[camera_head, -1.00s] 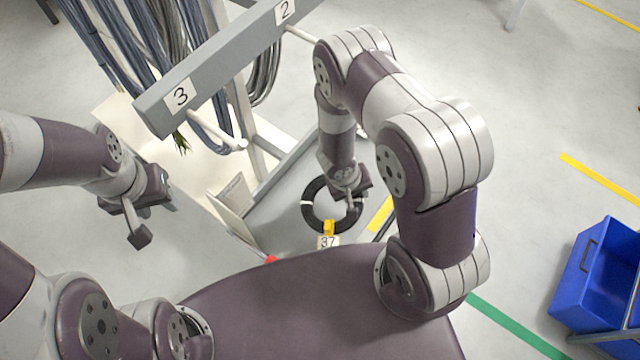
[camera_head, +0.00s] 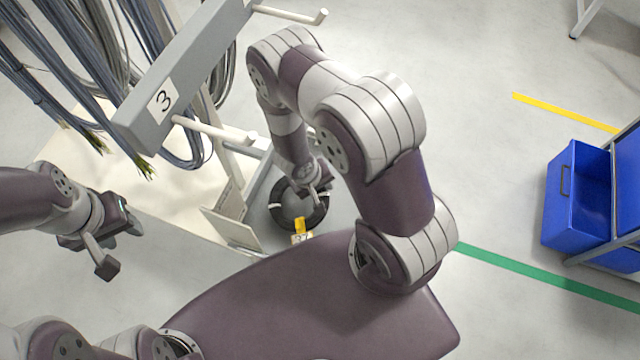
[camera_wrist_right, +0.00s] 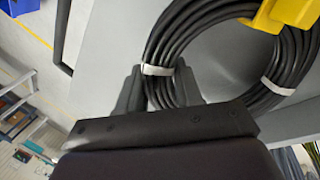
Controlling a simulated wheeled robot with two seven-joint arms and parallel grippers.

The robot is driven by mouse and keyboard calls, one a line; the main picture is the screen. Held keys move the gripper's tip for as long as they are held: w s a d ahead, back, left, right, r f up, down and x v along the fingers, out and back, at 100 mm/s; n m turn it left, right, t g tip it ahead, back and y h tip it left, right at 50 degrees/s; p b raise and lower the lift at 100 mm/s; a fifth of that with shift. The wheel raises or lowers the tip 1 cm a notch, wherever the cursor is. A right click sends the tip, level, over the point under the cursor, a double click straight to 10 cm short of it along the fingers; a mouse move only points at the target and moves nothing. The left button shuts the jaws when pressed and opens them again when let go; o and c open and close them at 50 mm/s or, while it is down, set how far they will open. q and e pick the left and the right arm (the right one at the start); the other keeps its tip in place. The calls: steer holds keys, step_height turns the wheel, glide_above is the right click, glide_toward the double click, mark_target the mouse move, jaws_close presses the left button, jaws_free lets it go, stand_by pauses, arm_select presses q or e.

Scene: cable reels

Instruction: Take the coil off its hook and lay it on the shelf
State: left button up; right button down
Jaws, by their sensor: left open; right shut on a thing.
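The coil (camera_head: 279,214) is a black ring of cable with pale ties and a yellow tag (camera_head: 300,226). My right gripper (camera_head: 321,186) is at its rim. In the right wrist view the two fingers (camera_wrist_right: 160,88) are shut on the coil (camera_wrist_right: 172,38) beside a pale tie. The coil is over a flat grey surface (camera_wrist_right: 105,50), which looks like the rack's low shelf; I cannot tell whether they touch. My left gripper (camera_head: 118,245) is open and empty, left of the rack. The hook (camera_head: 215,130) beside label 3 has no black coil on it.
The grey rack beam (camera_head: 185,75) carries hooks, with bundles of grey-blue cable (camera_head: 65,75) hanging behind it. A pale upright panel (camera_head: 233,225) stands left of the coil. A blue bin (camera_head: 575,200) is at the right. The floor between is clear.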

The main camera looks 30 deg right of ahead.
steer(key=shift+s+d+f, duration=0.1)
steer(key=shift+s+d, duration=0.05)
steer(key=shift+d, duration=0.05)
arm_select(q)
steer(key=shift+s+d, duration=0.1)
steer(key=shift+d, duration=0.1)
arm_select(e)
steer(key=c, duration=0.7)
jaws_free()
steer(key=shift+a, duration=0.1)
steer(key=shift+o, duration=0.8)
steer(key=o, duration=0.5)
arm_select(q)
step_height(320, 180, up, 7)
steer(key=p, duration=0.7)
arm_select(e)
steer(key=shift+v, duration=5)
